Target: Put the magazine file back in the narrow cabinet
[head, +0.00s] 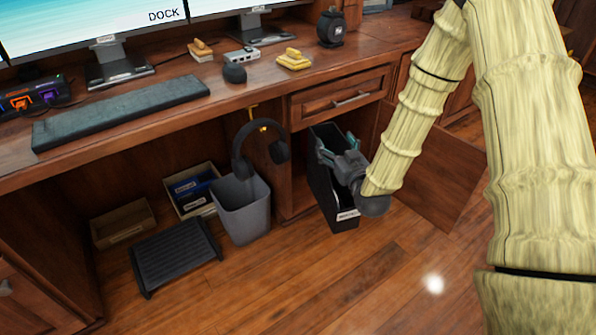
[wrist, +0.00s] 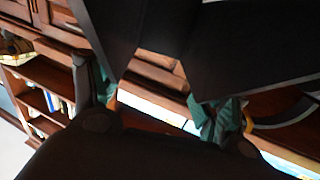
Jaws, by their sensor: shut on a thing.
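The magazine file (head: 345,217) is black, tall and upright, with a white label low on its front. It is at the mouth of the narrow cabinet (head: 299,180) below the drawer, its front jutting out; I cannot tell how far its back is inside, or whether its base touches anything. My gripper (head: 338,149) is shut on the file's upper part, with teal fingertips. In the wrist view the dark file (wrist: 240,45) fills the top, by my gripper's teal fingers (wrist: 160,102). The cabinet's door (head: 440,172) stands open to the right, partly behind my arm.
A grey waste bin (head: 243,215) stands just left of the cabinet, with headphones (head: 262,150) hanging above it. A black footrest (head: 175,257) and two small boxes lie further left. The desk edge and drawer (head: 340,97) overhang the cabinet. The floor in front is clear.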

